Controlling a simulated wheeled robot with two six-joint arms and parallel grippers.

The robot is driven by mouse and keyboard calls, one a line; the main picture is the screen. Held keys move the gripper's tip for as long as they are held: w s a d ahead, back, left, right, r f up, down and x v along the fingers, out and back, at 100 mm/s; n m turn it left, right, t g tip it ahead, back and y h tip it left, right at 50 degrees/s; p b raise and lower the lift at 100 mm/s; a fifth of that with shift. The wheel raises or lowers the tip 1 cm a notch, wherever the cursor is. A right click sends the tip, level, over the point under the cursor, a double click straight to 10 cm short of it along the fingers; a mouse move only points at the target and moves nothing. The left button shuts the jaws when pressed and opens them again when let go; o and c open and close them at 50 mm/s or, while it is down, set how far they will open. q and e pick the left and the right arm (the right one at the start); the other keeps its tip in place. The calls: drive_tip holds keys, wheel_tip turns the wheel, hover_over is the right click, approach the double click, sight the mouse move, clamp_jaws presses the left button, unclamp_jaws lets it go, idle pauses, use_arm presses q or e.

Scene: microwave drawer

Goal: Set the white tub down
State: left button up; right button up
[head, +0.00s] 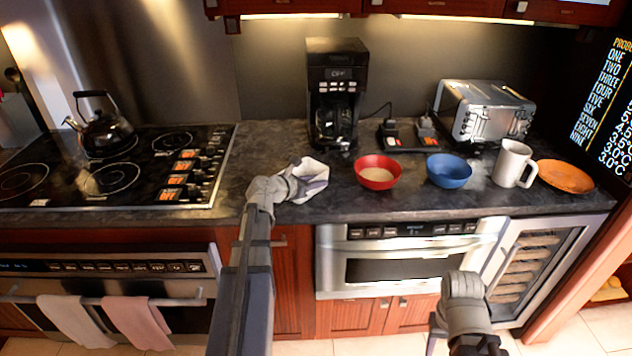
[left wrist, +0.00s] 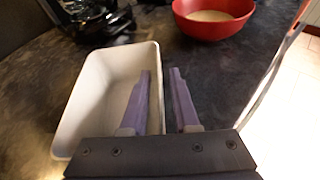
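The white tub (head: 314,172) is at the counter's front edge, left of the red bowl, in the head view. In the left wrist view the tub (left wrist: 88,100) shows its open top and looks to be on the dark counter. My left gripper (head: 287,187) is at the tub's near left side. Its fingers (left wrist: 160,75) straddle one tub wall, one inside and one outside, with a dark gap beside the outer finger. My right gripper (head: 465,285) is low in front of the microwave drawer, away from the tub; its fingers are not clear.
The red bowl (head: 378,182) with pale contents stands right of the tub. Beyond are a blue bowl (head: 449,181), white mug (head: 513,163) and orange plate (head: 566,177). A coffee maker (head: 335,92) stands behind. The cooktop (head: 60,187) is left, with bare counter (head: 262,147) between.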

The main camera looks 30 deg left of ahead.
use_arm(q)
drive_tip(key=shift+r, duration=0.2)
drive_tip(key=p+v, duration=0.5)
drive_tip(key=v, duration=0.7)
drive_tip(key=d+f+m+g+h, duration=0.1)
drive_tip(key=d+f+m+g, duration=0.15)
drive_tip(key=d+m, duration=0.35)
drive_tip(key=s+d+f+m+g+h, duration=0.1)
drive_tip(key=d+f+m+g, duration=0.2)
drive_tip(key=d, duration=0.5)
drive_tip(key=d+f+m+g+h, duration=0.1)
drive_tip(key=d+f+m+g, duration=0.15)
drive_tip(key=d+m, duration=0.4)
drive_tip(key=s+d+f+m+g+y, duration=0.2)
drive_tip(key=s+d+m+y, duration=0.1)
drive_tip(key=s+d+m, duration=0.4)
drive_tip(key=s+d+f+m+g+y, duration=0.3)
drive_tip(key=s+d+m, duration=0.3)
drive_tip(key=m, duration=0.8)
drive_tip(key=d+y, duration=0.1)
drive_tip(key=d, duration=0.1)
drive_tip(key=shift+s+d+f+g, duration=0.25)
drive_tip(key=shift+s+d+g, duration=0.05)
drive_tip(key=shift+s+d, duration=0.1)
